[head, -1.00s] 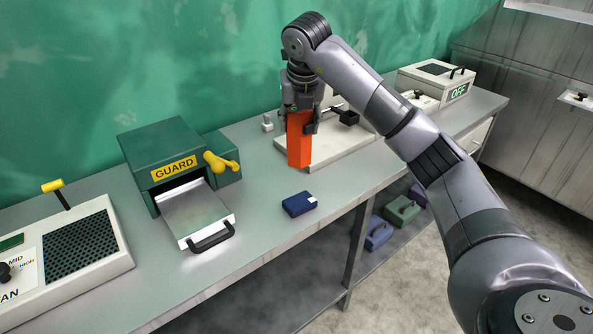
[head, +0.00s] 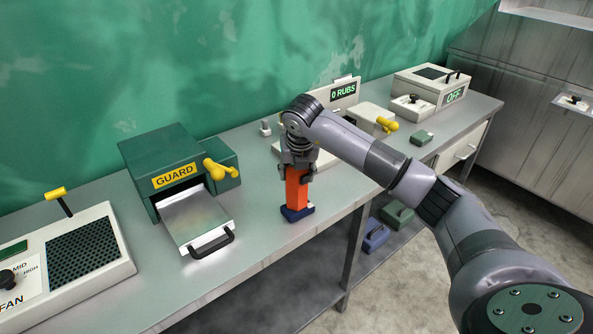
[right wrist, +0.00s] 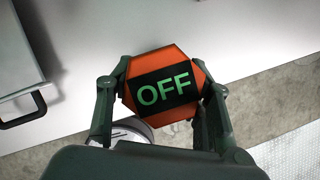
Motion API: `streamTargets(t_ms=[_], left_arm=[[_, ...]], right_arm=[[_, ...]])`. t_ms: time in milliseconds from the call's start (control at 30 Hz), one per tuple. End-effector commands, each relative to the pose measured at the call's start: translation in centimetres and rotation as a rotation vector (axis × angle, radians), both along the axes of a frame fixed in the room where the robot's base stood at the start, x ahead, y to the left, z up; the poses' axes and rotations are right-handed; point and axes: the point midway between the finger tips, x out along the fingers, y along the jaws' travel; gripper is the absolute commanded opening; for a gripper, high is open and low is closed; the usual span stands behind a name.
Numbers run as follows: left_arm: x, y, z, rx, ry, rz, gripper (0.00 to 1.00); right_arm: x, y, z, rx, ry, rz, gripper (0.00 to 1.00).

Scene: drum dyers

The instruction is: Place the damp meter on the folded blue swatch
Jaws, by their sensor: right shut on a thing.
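The damp meter (head: 297,190) is an upright orange block held in my right gripper (head: 296,168). The right wrist view shows its top end (right wrist: 163,90) with a dark display reading OFF, between the two fingers (right wrist: 163,100). In the right wrist view the swatch is hidden. My left gripper is not in view.
A green GUARD machine (head: 165,150) with a metal plate (head: 195,215) stands left of the swatch. A fan unit (head: 85,255) is at far left. A rub tester reading 0 RUBS (head: 344,92) stands behind my arm. Folded swatches (head: 376,236) lie on the lower shelf.

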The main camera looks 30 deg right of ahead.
Motion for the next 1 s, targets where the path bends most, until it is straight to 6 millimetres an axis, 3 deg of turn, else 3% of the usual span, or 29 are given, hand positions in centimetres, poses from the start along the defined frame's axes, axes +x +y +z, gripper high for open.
streamTargets(t_ms=[167,200,467,767,1000], left_arm=[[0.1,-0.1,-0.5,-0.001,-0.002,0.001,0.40],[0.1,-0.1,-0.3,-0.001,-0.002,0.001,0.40],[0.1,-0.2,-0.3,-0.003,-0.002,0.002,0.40],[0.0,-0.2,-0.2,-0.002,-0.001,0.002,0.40],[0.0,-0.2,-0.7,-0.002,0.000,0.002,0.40]], right_arm=[[0.0,0.0,-0.4,0.000,-0.001,0.000,0.09],[0.0,0.0,-0.3,0.000,0.000,0.000,0.50],[0.0,0.0,-0.3,0.000,0.001,0.000,0.67],[0.0,0.0,-0.2,0.000,0.001,0.000,0.67],[-0.7,0.4,2.3,0.000,-0.005,0.002,0.67]])
